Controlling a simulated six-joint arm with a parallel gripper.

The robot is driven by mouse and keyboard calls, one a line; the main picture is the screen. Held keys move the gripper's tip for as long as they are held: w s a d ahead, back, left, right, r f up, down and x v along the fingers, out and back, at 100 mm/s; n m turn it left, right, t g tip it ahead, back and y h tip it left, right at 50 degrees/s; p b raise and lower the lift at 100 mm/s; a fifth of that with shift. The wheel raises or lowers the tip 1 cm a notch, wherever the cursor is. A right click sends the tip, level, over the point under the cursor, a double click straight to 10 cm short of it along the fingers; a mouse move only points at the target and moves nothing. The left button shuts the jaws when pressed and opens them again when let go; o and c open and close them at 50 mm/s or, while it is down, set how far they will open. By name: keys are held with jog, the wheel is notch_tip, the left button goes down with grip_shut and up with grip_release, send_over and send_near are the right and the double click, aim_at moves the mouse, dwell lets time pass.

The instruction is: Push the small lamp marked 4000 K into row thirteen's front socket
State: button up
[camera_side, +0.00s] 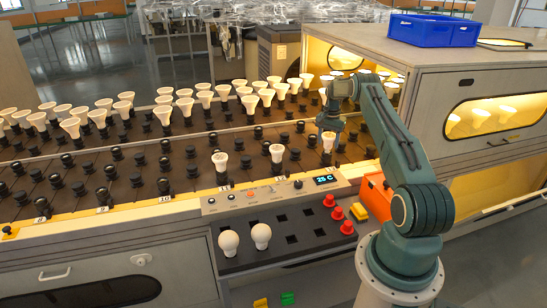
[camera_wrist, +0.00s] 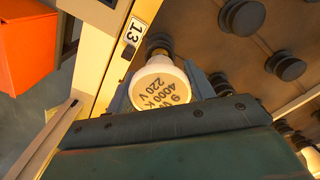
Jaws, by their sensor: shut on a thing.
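The small lamp (camera_wrist: 162,88) has a white face printed 9 W, 4000 K and 220 V. My gripper (camera_wrist: 160,92) is shut on it, one finger on each side, in the wrist view. Row thirteen's label (camera_wrist: 133,32) is just beside the lamp. A dark socket (camera_wrist: 158,43) shows behind the lamp's far edge. In the side view my gripper (camera_side: 329,128) is at the front row, with the lamp (camera_side: 328,141) upright over a dark socket (camera_side: 326,158). I cannot tell whether the lamp's base is in the socket, as the lamp hides it.
Lamps stand in the front sockets to the left (camera_side: 277,153) (camera_side: 220,161). A control panel (camera_side: 275,193) and a dark tray with two round bulbs (camera_side: 261,236) lie in front. An orange bin (camera_side: 376,197) is near my arm. The oven cabinet (camera_side: 460,85) rises to the right.

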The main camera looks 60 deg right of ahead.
jog(key=shift+f, duration=1)
jog(key=o, duration=1.1)
jog(key=shift+c, duration=0.2)
notch_tip(320, 180, up, 14)
jog(key=shift+f, duration=0.1)
